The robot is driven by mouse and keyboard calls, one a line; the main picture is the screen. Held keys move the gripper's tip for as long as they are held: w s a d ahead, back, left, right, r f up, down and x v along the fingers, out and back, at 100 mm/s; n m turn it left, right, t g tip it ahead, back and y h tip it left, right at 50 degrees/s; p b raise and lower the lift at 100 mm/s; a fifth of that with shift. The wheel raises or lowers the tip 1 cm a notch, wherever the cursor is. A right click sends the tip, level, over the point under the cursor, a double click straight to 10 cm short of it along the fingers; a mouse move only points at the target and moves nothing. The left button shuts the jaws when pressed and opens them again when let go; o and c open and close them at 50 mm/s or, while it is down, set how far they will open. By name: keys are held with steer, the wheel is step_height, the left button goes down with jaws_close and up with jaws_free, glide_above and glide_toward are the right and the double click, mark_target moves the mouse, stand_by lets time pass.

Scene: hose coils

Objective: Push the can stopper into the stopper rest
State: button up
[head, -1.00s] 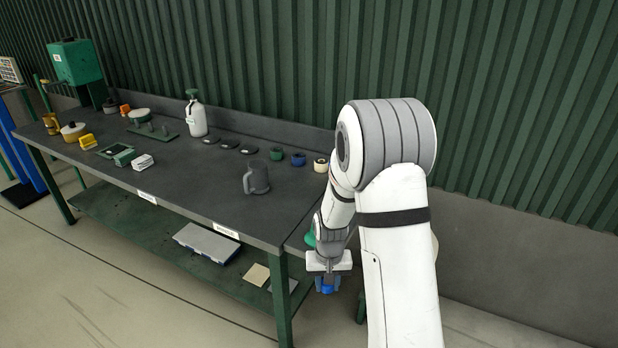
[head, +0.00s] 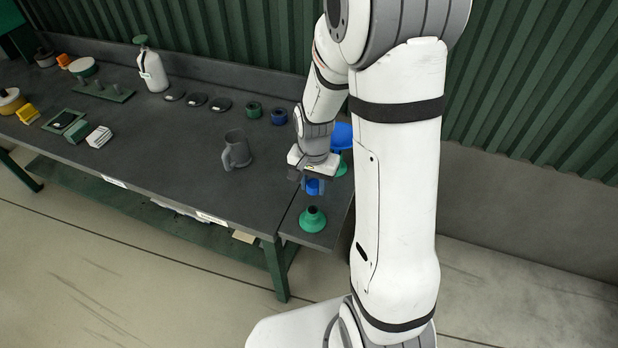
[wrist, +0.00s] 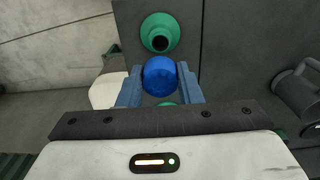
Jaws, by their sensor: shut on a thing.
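My gripper (head: 313,182) is shut on a blue stopper (head: 312,188) and holds it above the narrow side panel at the table's right end. In the wrist view the rounded blue stopper (wrist: 160,76) sits between the two blue fingers of my gripper (wrist: 160,84). A green flared stopper rest (head: 312,219) with a dark round opening stands on the panel, nearer the front edge. In the wrist view the green rest (wrist: 160,32) is just beyond the stopper, its opening empty and apart from it. The stopper's underside is hidden.
A blue round thing (head: 342,135) above a green base (head: 341,167) stands behind my gripper, partly hidden by my arm. A grey mug (head: 237,150) stands to the left. Green and blue rings (head: 279,117) and dark discs (head: 196,100) lie farther back. The table's middle is mostly clear.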

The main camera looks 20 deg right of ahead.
steer(key=shift+f, duration=0.15)
steer(key=shift+f+b, duration=2.75)
steer(key=shift+f, duration=0.2)
steer(key=shift+f+b, duration=1.25)
steer(key=shift+f, duration=0.15)
steer(key=o, duration=1.1)
steer(key=shift+a, duration=0.1)
steer(key=shift+o, duration=0.6)
steer(key=shift+o, duration=1.1)
steer(key=shift+r, duration=0.2)
